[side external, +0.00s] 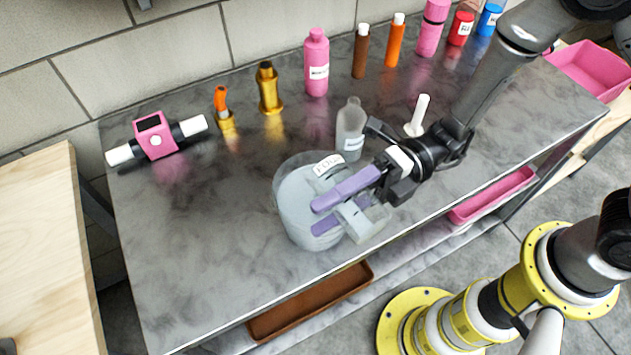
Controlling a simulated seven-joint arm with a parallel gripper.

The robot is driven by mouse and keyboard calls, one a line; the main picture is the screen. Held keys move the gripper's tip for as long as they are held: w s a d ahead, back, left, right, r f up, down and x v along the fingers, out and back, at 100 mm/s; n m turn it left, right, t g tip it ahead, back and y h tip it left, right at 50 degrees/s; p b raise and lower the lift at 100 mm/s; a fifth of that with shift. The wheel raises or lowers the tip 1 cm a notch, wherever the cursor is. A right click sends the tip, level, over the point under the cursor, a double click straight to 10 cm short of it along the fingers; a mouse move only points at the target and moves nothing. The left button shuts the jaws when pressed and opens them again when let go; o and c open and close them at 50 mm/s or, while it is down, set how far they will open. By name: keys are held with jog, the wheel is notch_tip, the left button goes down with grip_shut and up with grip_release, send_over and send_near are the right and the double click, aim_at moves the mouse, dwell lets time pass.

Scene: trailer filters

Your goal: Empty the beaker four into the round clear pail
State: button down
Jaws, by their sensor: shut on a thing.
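The round clear pail (288,208) stands on the grey marbled counter near its front edge. It looks greyish inside, and I cannot tell what is in it. My gripper (335,205), with purple fingers, comes from the right over the pail's right side. It is shut on a small clear beaker (370,228), which looks tilted at the pail's right rim. The fingers hide part of the beaker. A white label (328,165) with dark letters shows at the pail's back rim; I cannot tell which vessel carries it. The beaker's contents cannot be made out.
A clear bottle (350,132) stands close behind the pail, and a white upright piece (418,117) stands near my wrist. Pink, brown and orange bottles (317,65) line the back. A pink device (155,137) lies at left. The counter's left front is clear.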

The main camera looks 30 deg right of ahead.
aim_at(326, 175)
jog(key=shift+w+f+m, duration=0.2)
jog(key=shift+w+m, duration=0.05)
jog(key=shift+m, duration=0.65)
dwell(0.6)
jog(key=shift+w+a+r+m, duration=0.1)
jog(key=shift+w+r+m, duration=0.3)
jog(key=shift+m, duration=0.45)
jog(key=shift+w+r+m, duration=0.3)
jog(key=shift+r+m, duration=0.1)
jog(key=shift+m, duration=0.45)
dwell(1.0)
jog(key=shift+w+a+r+m, duration=0.1)
jog(key=shift+w+r+m, duration=0.3)
jog(key=shift+m, duration=0.45)
jog(key=shift+w+r+m, duration=0.15)
jog(key=shift+w+m, duration=0.35)
jog(key=shift+m, duration=0.35)
dwell(1.9)
